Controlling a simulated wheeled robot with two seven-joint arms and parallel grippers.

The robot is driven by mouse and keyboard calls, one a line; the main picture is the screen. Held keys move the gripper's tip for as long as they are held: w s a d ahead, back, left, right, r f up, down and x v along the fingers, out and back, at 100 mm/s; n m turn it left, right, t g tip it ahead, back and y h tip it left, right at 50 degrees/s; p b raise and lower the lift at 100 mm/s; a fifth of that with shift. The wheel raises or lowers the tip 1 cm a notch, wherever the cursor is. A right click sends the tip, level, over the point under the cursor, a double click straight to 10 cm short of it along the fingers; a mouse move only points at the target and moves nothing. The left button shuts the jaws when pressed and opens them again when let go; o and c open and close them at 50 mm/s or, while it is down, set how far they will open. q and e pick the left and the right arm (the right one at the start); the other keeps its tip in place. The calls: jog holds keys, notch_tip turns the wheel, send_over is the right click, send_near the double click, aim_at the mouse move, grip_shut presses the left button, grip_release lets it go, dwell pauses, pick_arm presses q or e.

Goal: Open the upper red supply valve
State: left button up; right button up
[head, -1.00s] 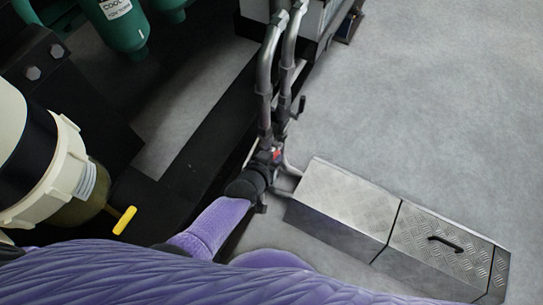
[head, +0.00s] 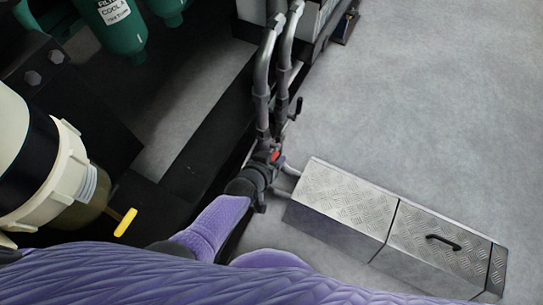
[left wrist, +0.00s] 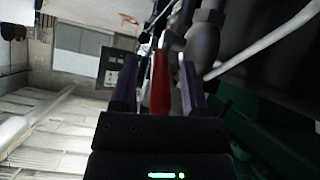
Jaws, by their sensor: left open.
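The red valve handle (left wrist: 160,82) stands between the two open fingers of my left gripper (left wrist: 158,88) in the left wrist view, with a gap visible on at least one side. In the head view a small part of the red handle (head: 275,156) shows at the grey pipes, right at the tip of my left gripper (head: 262,170). My purple arm comes up to it from below and hides much of the valve. My right gripper is not in view.
Two grey vertical pipes (head: 263,85) rise beside the valve. A metal tread-plate step box (head: 345,200) with a black handle stands to the right. A cream filter housing (head: 40,170) and a yellow lever (head: 125,222) are at left. Grey floor at right is clear.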

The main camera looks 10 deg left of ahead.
pick_arm(q)
jog(key=p+v, duration=0.7)
jog(key=v, duration=0.3)
pick_arm(e)
jog(key=v, duration=0.6)
jog(key=shift+w+d+r+t, duration=0.25)
jog(key=shift+w+r+t, duration=0.05)
jog(key=shift+w+r, duration=0.05)
